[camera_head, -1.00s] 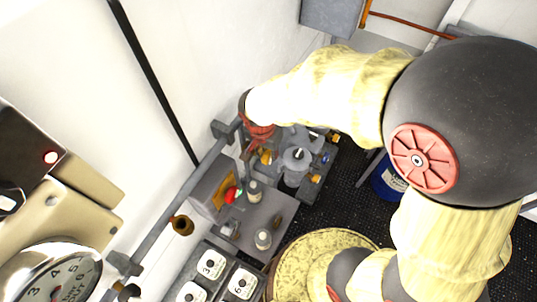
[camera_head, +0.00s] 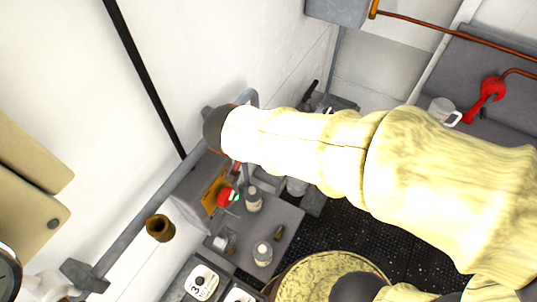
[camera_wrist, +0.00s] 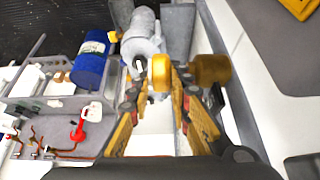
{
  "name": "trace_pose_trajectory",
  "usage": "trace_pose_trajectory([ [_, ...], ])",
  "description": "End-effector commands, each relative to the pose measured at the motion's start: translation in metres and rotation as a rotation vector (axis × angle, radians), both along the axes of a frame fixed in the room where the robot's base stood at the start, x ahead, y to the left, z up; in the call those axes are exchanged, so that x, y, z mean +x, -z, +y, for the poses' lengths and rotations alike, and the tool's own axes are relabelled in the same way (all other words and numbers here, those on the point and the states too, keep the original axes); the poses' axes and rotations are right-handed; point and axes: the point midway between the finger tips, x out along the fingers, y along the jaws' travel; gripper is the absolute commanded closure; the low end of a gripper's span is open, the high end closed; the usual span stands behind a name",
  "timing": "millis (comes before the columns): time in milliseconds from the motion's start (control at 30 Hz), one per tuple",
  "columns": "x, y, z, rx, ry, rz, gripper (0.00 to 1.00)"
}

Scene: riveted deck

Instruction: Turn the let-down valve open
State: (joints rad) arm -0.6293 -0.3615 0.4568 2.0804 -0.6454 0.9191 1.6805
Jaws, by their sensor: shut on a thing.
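In the wrist view my gripper (camera_wrist: 161,84) has its two fingers on either side of a yellow knob-like part (camera_wrist: 160,71), and it is shut on it. The yellow part appears to belong to the valve, with a brass-yellow cylinder (camera_wrist: 210,70) just to its right and a grey fitting (camera_wrist: 141,38) behind it. No label shows, so I cannot tell how far the valve is turned.
A grey handrail (camera_head: 140,222) runs along the white wall. A blue drum (camera_wrist: 92,58) shows in the wrist view. A red fitting (camera_head: 492,90) is at the right.

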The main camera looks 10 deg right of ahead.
Motion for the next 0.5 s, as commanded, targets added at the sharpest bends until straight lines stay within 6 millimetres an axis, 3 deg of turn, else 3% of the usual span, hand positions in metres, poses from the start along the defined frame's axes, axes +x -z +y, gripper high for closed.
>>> trace_pose_trajectory([
  [467, -0.0001, -0.0004, 0.0004, -0.005, -0.001, -0.007, 1.00],
  [500, 0.0000, -0.0004, 0.0005, -0.005, -0.001, -0.007, 0.80],
])
